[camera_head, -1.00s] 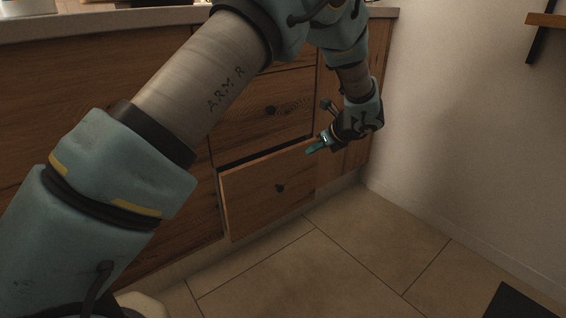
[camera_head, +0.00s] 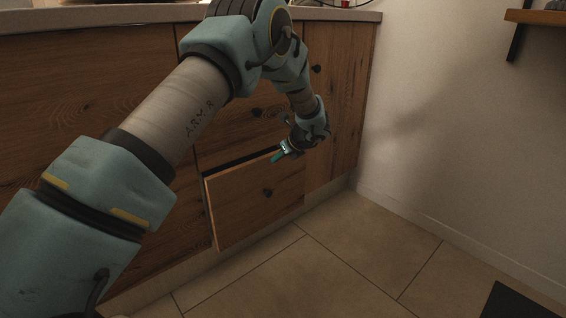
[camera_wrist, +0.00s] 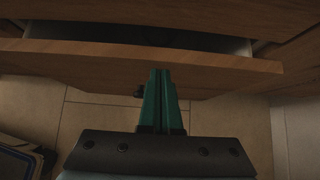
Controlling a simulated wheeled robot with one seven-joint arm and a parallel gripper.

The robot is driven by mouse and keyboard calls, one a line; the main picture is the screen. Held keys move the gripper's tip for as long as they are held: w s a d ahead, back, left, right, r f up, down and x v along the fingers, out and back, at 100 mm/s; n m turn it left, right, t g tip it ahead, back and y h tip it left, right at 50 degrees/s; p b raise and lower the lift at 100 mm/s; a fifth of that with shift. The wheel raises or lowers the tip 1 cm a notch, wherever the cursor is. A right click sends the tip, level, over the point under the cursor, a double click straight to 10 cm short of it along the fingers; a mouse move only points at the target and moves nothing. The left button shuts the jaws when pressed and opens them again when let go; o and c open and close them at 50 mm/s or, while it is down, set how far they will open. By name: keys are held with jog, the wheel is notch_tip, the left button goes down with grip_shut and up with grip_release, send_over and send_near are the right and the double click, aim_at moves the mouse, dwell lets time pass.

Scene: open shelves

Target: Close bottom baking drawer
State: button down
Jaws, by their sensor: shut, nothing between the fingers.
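The bottom drawer (camera_head: 250,205) has a wooden front with a dark round knob (camera_head: 267,192). It stands partly open, with a dark gap along its top edge. In the wrist view the drawer front's top edge (camera_wrist: 215,61) crosses the picture, with the open drawer's inside behind it. My gripper (camera_head: 277,158) is shut and empty, with green fingertips. It is at the top edge of the drawer front, above the knob. In the wrist view the shut fingers (camera_wrist: 160,75) reach up to the drawer front. I cannot tell whether they touch it.
A closed drawer (camera_head: 235,120) sits above, in the same wooden cabinet under the counter (camera_head: 120,16). A plain wall (camera_head: 440,130) stands to the right, and a dark mat (camera_head: 515,300) lies at lower right.

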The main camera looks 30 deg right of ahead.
aim_at(269, 154)
jog(key=shift+w, duration=0.1)
jog(key=w+p, duration=0.2)
jog(key=w+a+p, duration=0.1)
jog(key=w, duration=0.1)
jog(key=shift+r, duration=0.25)
jog(key=shift+w+f+p, duration=0.2)
jog(key=shift+w+p, duration=0.15)
jog(key=shift+w, duration=0.2)
jog(key=shift+a, duration=0.1)
